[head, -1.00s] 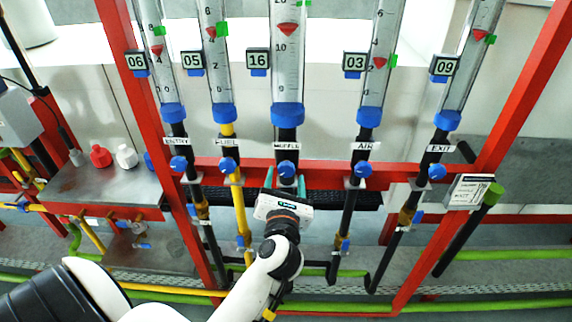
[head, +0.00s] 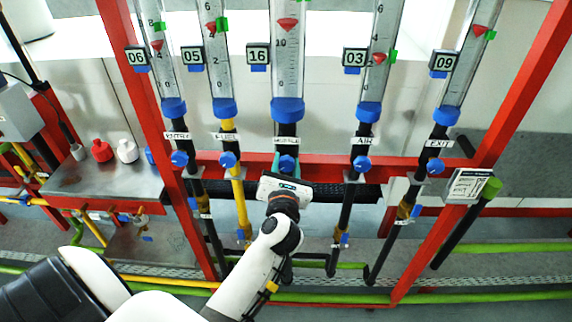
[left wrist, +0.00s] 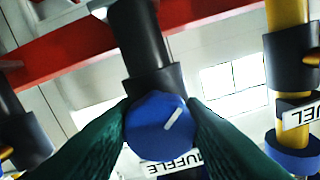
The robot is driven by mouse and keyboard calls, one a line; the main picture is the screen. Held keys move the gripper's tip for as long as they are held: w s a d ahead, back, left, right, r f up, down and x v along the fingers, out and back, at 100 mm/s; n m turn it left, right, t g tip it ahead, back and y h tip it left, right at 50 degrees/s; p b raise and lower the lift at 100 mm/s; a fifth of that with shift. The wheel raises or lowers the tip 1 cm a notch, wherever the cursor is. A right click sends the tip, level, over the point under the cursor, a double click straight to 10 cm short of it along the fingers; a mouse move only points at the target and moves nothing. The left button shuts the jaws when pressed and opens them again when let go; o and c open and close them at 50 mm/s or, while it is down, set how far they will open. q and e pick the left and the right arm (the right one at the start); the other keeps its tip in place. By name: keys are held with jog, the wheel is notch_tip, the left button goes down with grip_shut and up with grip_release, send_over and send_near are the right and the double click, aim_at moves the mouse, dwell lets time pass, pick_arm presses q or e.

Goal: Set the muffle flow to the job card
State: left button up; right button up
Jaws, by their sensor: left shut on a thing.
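The muffle flow tube (head: 288,60) stands in the middle of the red frame, with a red float (head: 288,24) a little above its 10 mark. Its tag (head: 258,55) reads 16. Below it is the blue muffle knob (head: 287,165), also seen in the left wrist view (left wrist: 158,125) with a white line slanting up to the right. My left gripper (head: 286,160) is shut on this knob, one dark green finger on each side. The job card (head: 467,186) hangs at the right post; its writing is too small to read. My right gripper is not in view.
Other tubes stand on both sides, with tags 06 (head: 137,56), 05 (head: 190,55), 03 (head: 354,57) and 09 (head: 440,62), each above its own blue knob. A red rail (head: 330,166) runs behind the knobs. A metal shelf with bottles (head: 103,151) is at left.

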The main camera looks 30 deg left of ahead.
pick_arm(q)
jog(key=o, duration=1)
jog(key=shift+s+d+f, duration=0.15)
jog(key=shift+s+d, duration=0.15)
jog(key=shift+s, duration=0.15)
jog(key=b+v, duration=0.4)
jog(key=v, duration=0.7)
jog(key=shift+b, duration=0.4)
